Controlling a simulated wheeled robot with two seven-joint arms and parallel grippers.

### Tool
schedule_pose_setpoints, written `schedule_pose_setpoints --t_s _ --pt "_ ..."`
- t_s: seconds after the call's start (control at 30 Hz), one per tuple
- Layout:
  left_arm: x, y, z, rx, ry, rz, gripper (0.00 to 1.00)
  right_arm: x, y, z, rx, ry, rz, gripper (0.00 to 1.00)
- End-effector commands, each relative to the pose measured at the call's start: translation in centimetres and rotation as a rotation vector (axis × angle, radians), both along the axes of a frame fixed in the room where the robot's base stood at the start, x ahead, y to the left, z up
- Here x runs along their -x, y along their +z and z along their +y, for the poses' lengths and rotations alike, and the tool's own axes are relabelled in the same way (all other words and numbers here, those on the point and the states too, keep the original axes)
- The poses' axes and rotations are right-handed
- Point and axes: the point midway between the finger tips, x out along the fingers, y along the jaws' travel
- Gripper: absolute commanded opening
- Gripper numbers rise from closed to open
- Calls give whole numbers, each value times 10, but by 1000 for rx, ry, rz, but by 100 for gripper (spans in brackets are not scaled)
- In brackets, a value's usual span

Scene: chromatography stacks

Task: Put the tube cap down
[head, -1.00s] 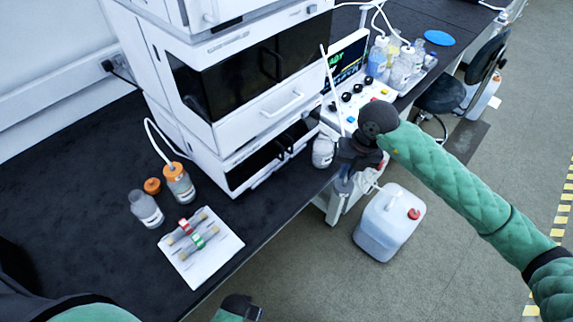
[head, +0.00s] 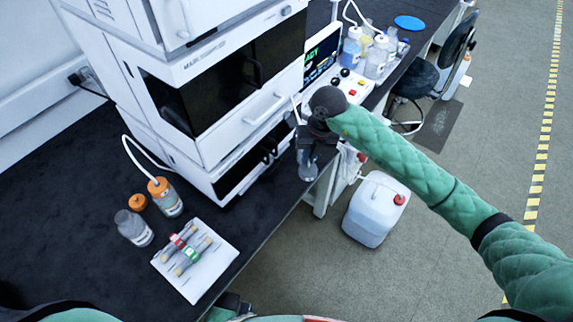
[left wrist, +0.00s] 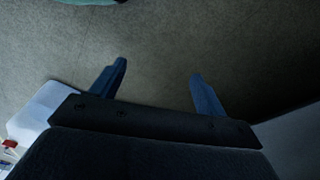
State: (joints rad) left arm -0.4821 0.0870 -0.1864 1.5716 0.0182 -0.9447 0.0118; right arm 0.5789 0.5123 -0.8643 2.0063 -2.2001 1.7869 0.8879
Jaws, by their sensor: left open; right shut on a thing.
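My right gripper (head: 308,164) is shut at the bench's front edge, beside the white instrument stack. Its wrist and fingers hide most of what it holds, so I cannot make out the tube cap's shape. A thin white tube (head: 294,108) rises just left of the gripper. A loose orange cap (head: 137,202) lies on the bench at left, apart from both grippers. My left gripper (head: 235,304) shows only partly at the bottom edge. In the left wrist view, the left gripper (left wrist: 158,85) is open and empty above the grey floor.
The orange-capped bottle (head: 165,198) with white tubing and an open clear bottle (head: 134,229) stand by a white tray (head: 222,262) holding columns. The instrument stack (head: 205,125) blocks the middle. A white jug (head: 375,212) stands on the floor. The dark bench (head: 60,200) is clear at left.

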Motion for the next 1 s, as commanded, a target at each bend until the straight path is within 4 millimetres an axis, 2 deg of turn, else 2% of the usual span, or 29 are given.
schedule_pose_setpoints --t_s 0.2,0.43,0.67,1.0 --pt "9 -35 11 -12 -7 -18 75 -11 -18 37 -2 0 2 0" --pt "19 -62 20 -20 -12 -38 75 -19 -37 63 -1 0 0 0" --pt "23 -72 24 -23 -15 -46 75 -20 -47 64 0 -2 1 0" --pt "40 -99 39 -32 -24 -66 75 -19 -76 64 0 -1 1 0"
